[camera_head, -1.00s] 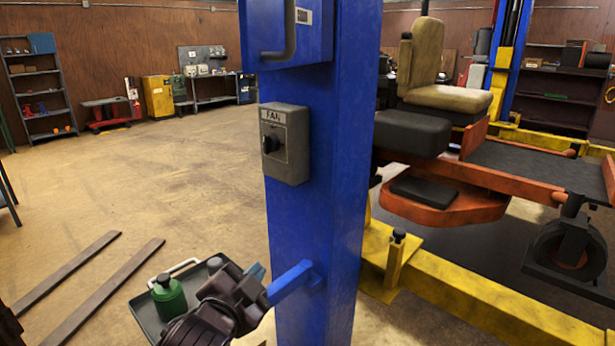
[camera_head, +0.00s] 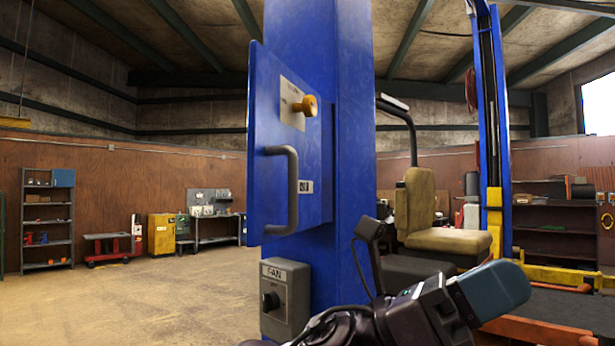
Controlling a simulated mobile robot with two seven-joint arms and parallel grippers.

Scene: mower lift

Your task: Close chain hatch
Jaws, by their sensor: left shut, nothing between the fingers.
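The chain hatch (camera_head: 278,215) is a blue panel on the blue post (camera_head: 352,60), above a grey FAN switch box (camera_head: 286,305). It has a grey handle (camera_head: 292,190) and an orange knob (camera_head: 308,105) beside a label. Its left edge looks nearer to me and sticks out past the post, so the panel seems to stand at an angle, ajar. My left gripper (camera_head: 500,288) is at the lower right, right of the post and below the hatch, apart from it. Its teal-tipped fingers are shut and empty, pointing right. My right gripper is not in view.
A tan mower seat (camera_head: 450,240) and a lift with a blue and yellow upright (camera_head: 492,130) stand behind my gripper on the right. Shelves (camera_head: 47,215) and a yellow cabinet (camera_head: 161,234) line the far wall. The floor left of the post is open.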

